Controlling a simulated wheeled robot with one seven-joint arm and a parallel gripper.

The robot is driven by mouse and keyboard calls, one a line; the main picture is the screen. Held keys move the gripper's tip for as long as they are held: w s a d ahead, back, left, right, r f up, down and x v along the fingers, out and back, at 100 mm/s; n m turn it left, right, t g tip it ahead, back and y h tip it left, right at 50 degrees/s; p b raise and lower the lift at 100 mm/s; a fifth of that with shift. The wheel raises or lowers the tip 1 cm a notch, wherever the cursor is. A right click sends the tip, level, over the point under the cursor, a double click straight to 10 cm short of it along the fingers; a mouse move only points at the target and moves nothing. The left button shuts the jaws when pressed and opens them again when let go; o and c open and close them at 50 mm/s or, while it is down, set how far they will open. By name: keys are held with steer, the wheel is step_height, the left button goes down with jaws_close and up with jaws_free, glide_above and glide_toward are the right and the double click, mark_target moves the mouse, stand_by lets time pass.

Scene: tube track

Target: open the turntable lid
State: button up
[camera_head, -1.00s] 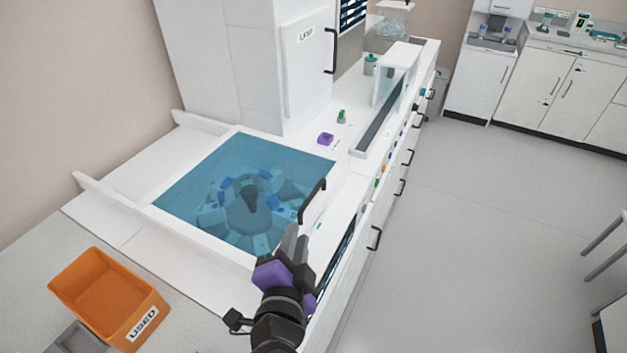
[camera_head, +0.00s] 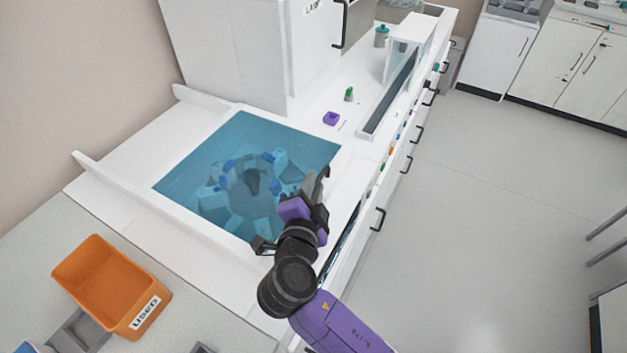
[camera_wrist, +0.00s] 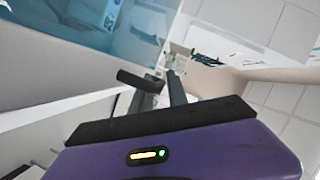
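The turntable lid is a see-through blue panel (camera_head: 190,175) lying flat and closed in the white bench top. The turntable (camera_head: 252,182) with its blue and grey parts shows through it. My gripper (camera_head: 319,182), purple and black, is at the lid's right edge, where it covers most of the lid's dark handle. In the wrist view, my two dark fingers (camera_wrist: 162,92) stretch away from the purple body, with a narrow gap between them. A dark bar, probably the handle (camera_wrist: 132,78), crosses close by the left finger. I cannot tell whether the fingers grip it.
An orange bin (camera_head: 110,290) marked USED stands at the lower left. A white cabinet (camera_head: 240,60) rises behind the lid. A purple block (camera_head: 331,118) and a small green-topped item (camera_head: 349,94) are on the bench beyond. The floor (camera_head: 480,230) at the right is clear.

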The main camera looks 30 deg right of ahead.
steer(key=shift+w+d+f, duration=0.1)
steer(key=shift+w+d, duration=0.05)
steer(key=shift+w, duration=0.05)
jaws_close()
stand_by(1.4)
